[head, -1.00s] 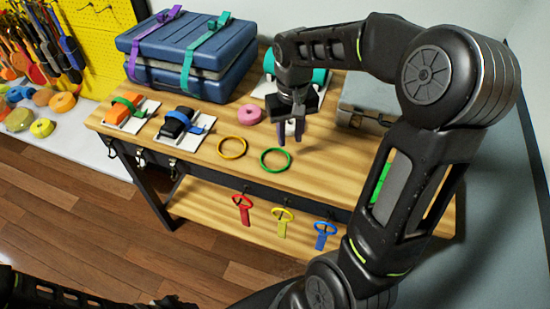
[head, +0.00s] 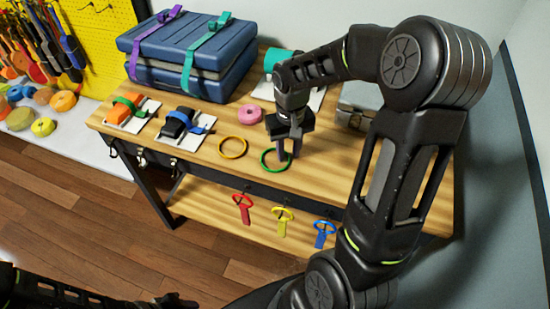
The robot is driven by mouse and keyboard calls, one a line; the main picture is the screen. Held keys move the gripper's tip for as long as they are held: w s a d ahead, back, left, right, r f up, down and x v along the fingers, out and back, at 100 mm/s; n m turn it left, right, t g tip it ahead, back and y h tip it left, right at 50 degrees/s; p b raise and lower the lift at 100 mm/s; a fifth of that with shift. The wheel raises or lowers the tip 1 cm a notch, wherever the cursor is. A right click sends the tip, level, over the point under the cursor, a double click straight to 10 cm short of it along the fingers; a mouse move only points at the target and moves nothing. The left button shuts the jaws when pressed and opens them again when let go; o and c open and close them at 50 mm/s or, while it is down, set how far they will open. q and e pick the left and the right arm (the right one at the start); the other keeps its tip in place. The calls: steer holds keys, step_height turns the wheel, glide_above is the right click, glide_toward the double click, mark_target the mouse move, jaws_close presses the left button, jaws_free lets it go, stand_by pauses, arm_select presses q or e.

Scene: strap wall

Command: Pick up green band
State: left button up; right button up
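The green band (head: 273,171) is a thin ring lying flat on the wooden bench top (head: 330,172), near its front edge. My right gripper (head: 288,156) points down over the right and far part of the ring. Its two dark fingers stand apart with a gap between them, low and close to the band; I cannot tell whether they touch it. The fingers hide a bit of the ring's far side. My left gripper (head: 176,301) is at the bottom edge, dark and partly cut off, far from the band.
A yellow-orange band (head: 232,157) lies left of the green one, and a pink roll (head: 250,114) behind. Strapped blue cases (head: 190,60) stand at the back left. A grey metal box (head: 360,105) is to the right. Red, yellow and blue tags (head: 282,222) hang at the bench front.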

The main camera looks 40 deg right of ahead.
stand_by(0.4)
jaws_close()
stand_by(0.4)
